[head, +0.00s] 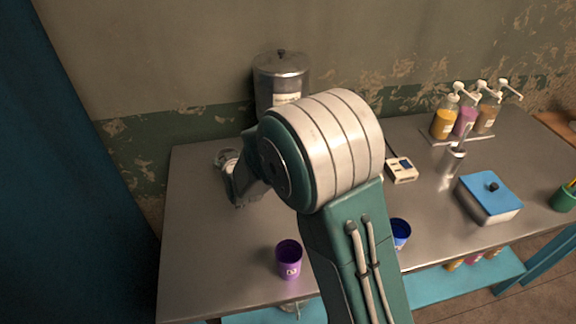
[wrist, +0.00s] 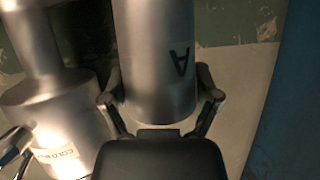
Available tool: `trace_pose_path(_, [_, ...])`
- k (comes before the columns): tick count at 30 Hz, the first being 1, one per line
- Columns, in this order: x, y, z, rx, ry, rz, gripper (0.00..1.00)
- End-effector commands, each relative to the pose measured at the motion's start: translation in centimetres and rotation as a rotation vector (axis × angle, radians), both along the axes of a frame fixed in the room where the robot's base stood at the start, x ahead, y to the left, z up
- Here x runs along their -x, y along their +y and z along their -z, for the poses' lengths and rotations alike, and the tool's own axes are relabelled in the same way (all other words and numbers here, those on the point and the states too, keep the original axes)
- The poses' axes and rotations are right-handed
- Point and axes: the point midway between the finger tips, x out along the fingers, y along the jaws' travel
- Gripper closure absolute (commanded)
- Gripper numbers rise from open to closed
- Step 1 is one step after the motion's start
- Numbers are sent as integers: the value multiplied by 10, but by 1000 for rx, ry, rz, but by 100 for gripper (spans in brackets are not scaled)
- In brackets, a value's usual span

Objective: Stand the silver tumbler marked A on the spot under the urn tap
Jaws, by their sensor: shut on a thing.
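The silver tumbler marked A (wrist: 155,55) stands between the two fingers of my gripper (wrist: 160,105) in the wrist view. The fingers touch its sides, and the letter A appears upside down there. In the head view the tumbler's rim (head: 226,156) shows at the left, beside my gripper (head: 236,184), left of the urn. The urn (head: 281,72) is a silver cylinder with a knobbed lid at the back of the table. In the wrist view the urn (wrist: 85,110) is at the left, with a white label and part of a tap (wrist: 14,146). My arm hides the spot under the tap.
A purple cup (head: 289,260) stands near the front of the metal table (head: 205,270). A blue cup (head: 400,233) is partly hidden behind my arm. A small white device (head: 401,169), a blue-lidded box (head: 489,197) and pump bottles (head: 465,118) are at the right.

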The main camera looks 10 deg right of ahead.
Motion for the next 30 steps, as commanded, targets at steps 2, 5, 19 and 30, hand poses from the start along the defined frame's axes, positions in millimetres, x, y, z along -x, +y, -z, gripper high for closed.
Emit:
trace_pose_path(2, [-1, -16, -1, 1, -1, 5, 76])
trace_pose_path(5, [-2, -37, 0, 0, 0, 7, 76])
trace_pose_path(19, [-8, -142, 0, 1, -1, 6, 76])
trace_pose_path(30, [-9, -174, 11, -1, 4, 1, 76])
